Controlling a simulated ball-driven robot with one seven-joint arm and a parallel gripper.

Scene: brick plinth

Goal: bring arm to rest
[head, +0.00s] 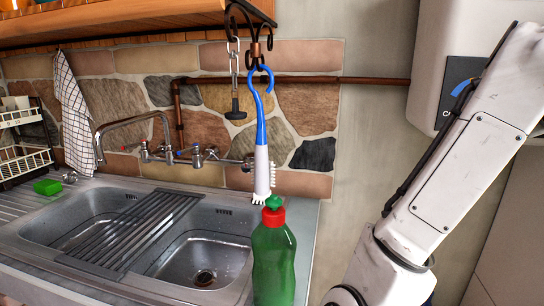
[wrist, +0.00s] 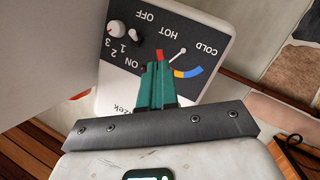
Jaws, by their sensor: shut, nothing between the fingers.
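My white arm (head: 455,180) rises along the right side of the head view, and its end lies outside that picture. My gripper (wrist: 157,70) shows in the wrist view with its two green fingers together and nothing between them. The fingers point toward the dark control panel of a white water heater (wrist: 112,82), which appears upside down. I cannot tell whether the fingertips touch the panel. The heater also shows at the upper right of the head view (head: 440,60), partly behind my arm.
A green bottle (head: 273,255) with a red collar stands at the front of the metal sink (head: 310,215). A blue-and-white brush (head: 262,150) hangs from a hook below the wooden shelf (head: 130,18). A copper pipe (head: 340,80) runs along the wall toward the heater.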

